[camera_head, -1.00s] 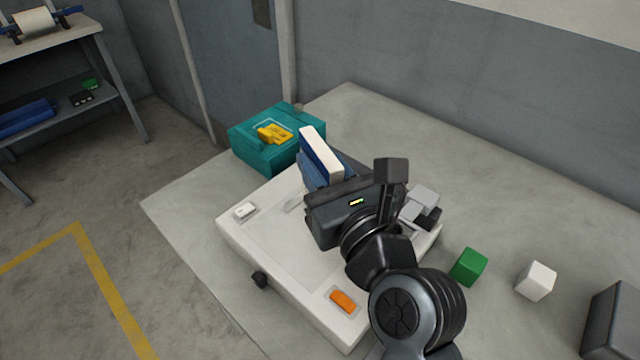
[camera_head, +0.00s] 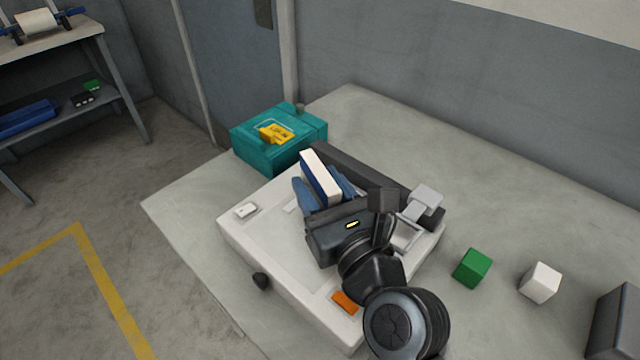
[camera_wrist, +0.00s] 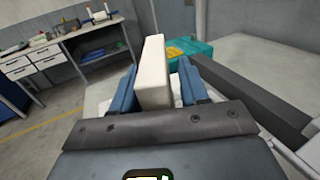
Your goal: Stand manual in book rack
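The manual (camera_head: 321,177), with a dark blue cover and a white edge, stands upright above the back part of the white unit on the table. In the wrist view its white edge (camera_wrist: 154,75) rises between my two blue fingers. My gripper (camera_head: 324,190) is around it, one finger on each side. The fingers look spread, with a narrow gap at the right finger, so it appears open. The manual's lower end is hidden, and I cannot make out the book rack clearly. A long dark bar (camera_head: 375,178) lies just behind and right of the manual.
A teal box (camera_head: 262,150) with a yellow item stands behind left. A light grey block (camera_head: 427,198) is right of my wrist. A green cube (camera_head: 472,268), a white cube (camera_head: 540,283) and a dark box (camera_head: 615,325) stand at right. The table behind the bar is clear.

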